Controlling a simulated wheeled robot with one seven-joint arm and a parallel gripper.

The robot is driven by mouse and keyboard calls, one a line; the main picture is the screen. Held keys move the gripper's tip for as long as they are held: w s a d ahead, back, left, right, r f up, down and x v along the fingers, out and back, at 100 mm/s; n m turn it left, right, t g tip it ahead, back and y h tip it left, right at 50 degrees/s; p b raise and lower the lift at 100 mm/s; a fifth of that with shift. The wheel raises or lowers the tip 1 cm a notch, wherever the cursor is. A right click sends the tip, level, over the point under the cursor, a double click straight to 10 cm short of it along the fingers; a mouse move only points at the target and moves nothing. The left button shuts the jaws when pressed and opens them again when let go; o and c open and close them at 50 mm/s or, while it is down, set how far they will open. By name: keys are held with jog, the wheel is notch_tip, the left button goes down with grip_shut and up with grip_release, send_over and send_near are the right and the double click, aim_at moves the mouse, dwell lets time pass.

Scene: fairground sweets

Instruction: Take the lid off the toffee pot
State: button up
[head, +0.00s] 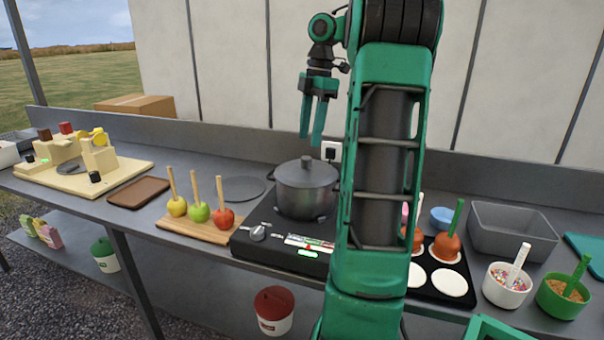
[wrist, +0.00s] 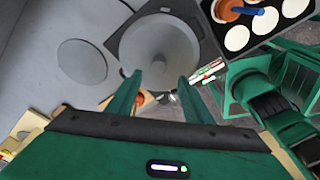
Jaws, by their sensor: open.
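The toffee pot (head: 303,201) is a dark grey pot on a black hob (head: 262,246). Its grey lid (head: 290,173) is on it, with a dark knob (head: 306,160) standing up in the middle. The lid also shows from above in the wrist view (wrist: 146,42), in front of the fingers. My gripper (head: 311,139) is open and empty, fingers pointing down, above the pot and apart from the knob. In the wrist view its green fingers (wrist: 160,80) are spread. My arm stands in front of the area right of the pot.
A round grey mat (head: 243,189) lies flat left of the pot, with nothing on it. Apples on sticks stand on a wooden board (head: 196,231). To the right are a black tray (head: 424,288) with toffee apples, a grey bin (head: 507,246) and topping bowls. A wall stands behind.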

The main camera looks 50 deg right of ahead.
aim_at(306, 157)
jog(key=shift+a+f, duration=0.1)
jog(key=shift+f, duration=0.55)
jog(key=shift+f, duration=0.1)
jog(key=shift+f, duration=0.1)
jog(key=shift+w+a+f, duration=0.1)
jog(key=shift+w+f, duration=0.05)
jog(key=shift+f, duration=0.55)
jog(key=shift+w+f, duration=0.15)
jog(key=shift+f, duration=1.6)
jog(key=shift+c, duration=0.3)
grip_shut()
